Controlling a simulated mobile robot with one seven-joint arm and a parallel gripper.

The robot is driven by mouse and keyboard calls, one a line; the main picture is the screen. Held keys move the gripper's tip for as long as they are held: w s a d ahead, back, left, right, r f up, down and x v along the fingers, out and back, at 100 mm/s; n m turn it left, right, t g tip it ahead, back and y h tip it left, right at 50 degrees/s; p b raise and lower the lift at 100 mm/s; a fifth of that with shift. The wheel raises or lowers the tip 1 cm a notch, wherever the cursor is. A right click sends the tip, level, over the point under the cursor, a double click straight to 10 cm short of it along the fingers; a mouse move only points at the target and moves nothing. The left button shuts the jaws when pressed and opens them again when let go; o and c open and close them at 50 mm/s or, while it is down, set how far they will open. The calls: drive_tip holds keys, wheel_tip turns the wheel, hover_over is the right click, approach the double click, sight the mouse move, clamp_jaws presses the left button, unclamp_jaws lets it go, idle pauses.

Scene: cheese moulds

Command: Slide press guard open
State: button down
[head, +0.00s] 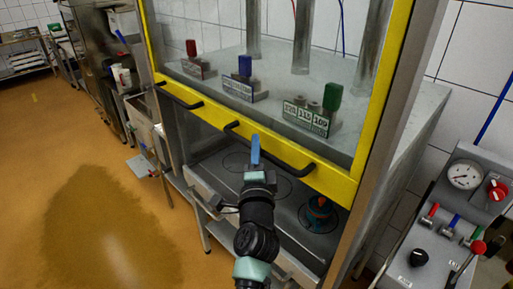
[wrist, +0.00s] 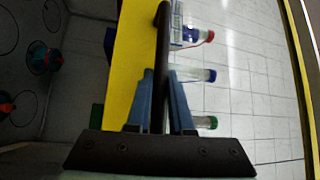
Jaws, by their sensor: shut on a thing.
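The press guard is a clear panel in a yellow frame (head: 341,186) with black bar handles along its lower rail. The rail also shows in the wrist view (wrist: 131,50). My gripper (head: 255,143) is at the right-hand handle (head: 290,166), towards its left part. In the wrist view its blue fingers (wrist: 161,78) are shut around the black handle bar (wrist: 162,18), one on each side. The guard's lower rail stands above the press bed (head: 225,172), with an open gap beneath it.
A red and teal object (head: 319,211) stands on the bed under the guard's right part. Behind the panel are coloured blocks, including a green one (head: 332,97). A control panel with a gauge (head: 464,175) is at the right. Open floor lies left.

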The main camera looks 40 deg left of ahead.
drive_tip(key=c, duration=1)
unclamp_jaws()
drive_tip(key=shift+r, duration=0.2)
drive_tip(key=shift+o, duration=0.9)
drive_tip(key=shift+f, duration=0.15)
drive_tip(key=shift+d+f, duration=0.1)
drive_tip(key=b+v, duration=0.3)
drive_tip(key=v, duration=1)
